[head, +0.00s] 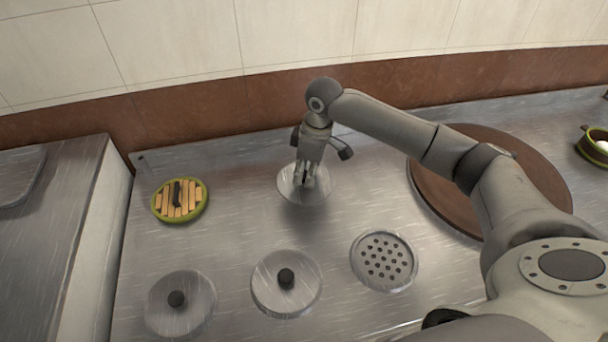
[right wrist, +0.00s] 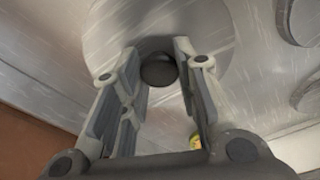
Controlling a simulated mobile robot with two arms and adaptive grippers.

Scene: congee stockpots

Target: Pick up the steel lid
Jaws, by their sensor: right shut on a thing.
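A round steel lid (head: 319,190) is at the back middle of the steel counter in the head view. My right gripper (head: 305,180) reaches down onto it from above and is shut on its dark knob. In the right wrist view the knob (right wrist: 158,70) sits between the two fingers, with the steel lid (right wrist: 215,45) spread behind it. The fingers hide the knob in the head view. I cannot tell whether the lid touches the counter. My left gripper is not in view.
Two more knobbed steel lids (head: 286,264) (head: 180,325) are in front. A perforated steel disc (head: 384,237) is front right. A green-rimmed slatted wooden lid (head: 158,201) is left, a large brown round board (head: 540,195) right. The tiled wall (head: 300,35) rises behind.

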